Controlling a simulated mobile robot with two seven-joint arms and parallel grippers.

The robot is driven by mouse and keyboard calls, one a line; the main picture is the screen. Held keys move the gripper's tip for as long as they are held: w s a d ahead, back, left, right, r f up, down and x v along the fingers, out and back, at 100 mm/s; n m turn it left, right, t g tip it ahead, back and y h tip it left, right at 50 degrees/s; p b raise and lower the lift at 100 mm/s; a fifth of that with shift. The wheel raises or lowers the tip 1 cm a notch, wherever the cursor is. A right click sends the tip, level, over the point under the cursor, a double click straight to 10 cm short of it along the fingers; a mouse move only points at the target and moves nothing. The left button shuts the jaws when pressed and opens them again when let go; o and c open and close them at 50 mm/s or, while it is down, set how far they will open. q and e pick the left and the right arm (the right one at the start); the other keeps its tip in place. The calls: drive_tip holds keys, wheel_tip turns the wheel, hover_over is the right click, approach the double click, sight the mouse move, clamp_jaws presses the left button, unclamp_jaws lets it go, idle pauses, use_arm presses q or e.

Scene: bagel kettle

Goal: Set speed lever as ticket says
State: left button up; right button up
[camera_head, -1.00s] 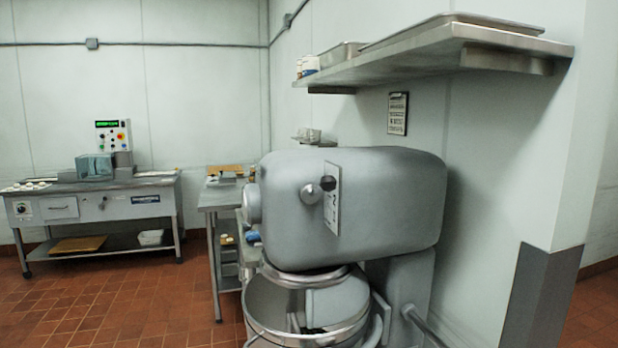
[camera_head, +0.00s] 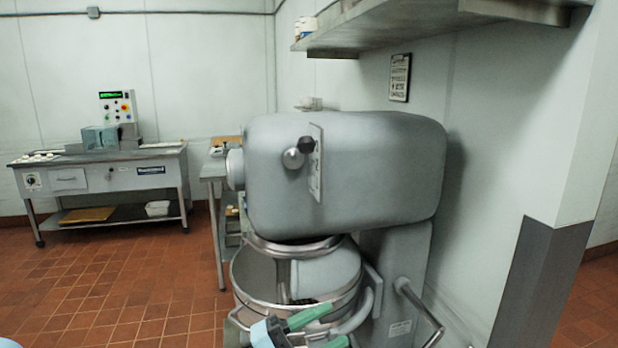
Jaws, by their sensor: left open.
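The grey mixer (camera_head: 375,175) stands in the middle. The speed lever's dark knob (camera_head: 306,145) sits at the upper edge of a narrow pale plate (camera_head: 316,175) on the mixer head's side, beside a round silver hub (camera_head: 293,158). The plate's marks are too small to read. A framed sheet (camera_head: 399,78) with small unreadable print hangs on the wall behind; I cannot tell whether it is the ticket. My left gripper (camera_head: 338,325), with green fingers, is open at the bottom edge, in front of the bowl and well below the lever. My right gripper is not in view.
The metal mixing bowl (camera_head: 262,275) is under the mixer head. A steel shelf (camera_head: 420,28) juts from the wall above. A work table with a control box (camera_head: 117,107) stands at the far left. The tiled floor (camera_head: 120,285) between is clear.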

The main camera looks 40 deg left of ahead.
use_arm(q)
wheel_tip(320, 180, up, 14)
drive_tip(key=s+d+m+g+h+b, duration=0.1)
drive_tip(key=d+m+g+h, duration=0.15)
drive_tip(key=m+g, duration=0.95)
drive_tip(key=m+t+y, duration=0.6)
drive_tip(key=t+y, duration=0.5)
drive_tip(key=t, duration=0.1)
approach(299, 141)
drive_tip(key=shift+w, duration=2.35)
drive_tip(key=shift+h, duration=0.25)
drive_tip(key=x, duration=0.2)
drive_tip(key=d+p+x, duration=0.1)
drive_tip(key=x, duration=0.2)
drive_tip(key=shift+w+d+f, duration=0.15)
drive_tip(key=shift+w+d, duration=0.05)
drive_tip(key=shift+w, duration=0.5)
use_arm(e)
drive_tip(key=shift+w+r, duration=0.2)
